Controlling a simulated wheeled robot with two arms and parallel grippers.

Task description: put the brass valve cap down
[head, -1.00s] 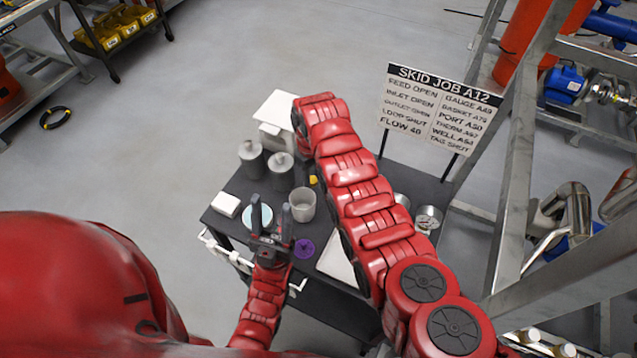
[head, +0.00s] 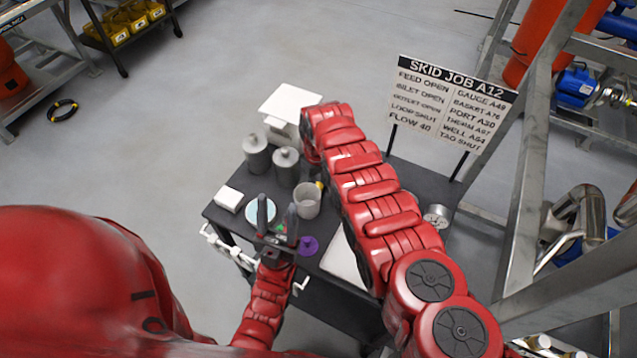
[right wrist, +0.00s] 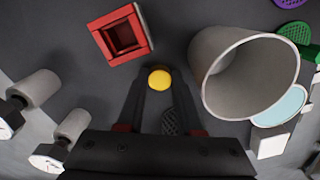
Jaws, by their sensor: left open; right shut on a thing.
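The brass valve cap (right wrist: 159,79) is a small round yellow piece between the fingertips of my right gripper (right wrist: 160,88) in the right wrist view. That gripper is shut on it, above the dark table top. A yellow spot beside my right arm in the head view looks like the cap (head: 320,185). My right gripper itself is hidden behind the arm there. My left gripper (head: 277,210) is open and empty over the table's near side. Whether the cap touches the table cannot be told.
A grey cup (right wrist: 245,75) stands right of the cap, and a red square open holder (right wrist: 121,36) lies up and left of it. Grey canisters (head: 257,155), a white box (head: 229,199), a purple disc (head: 308,245) and a gauge (head: 437,215) crowd the dark table (head: 225,215).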

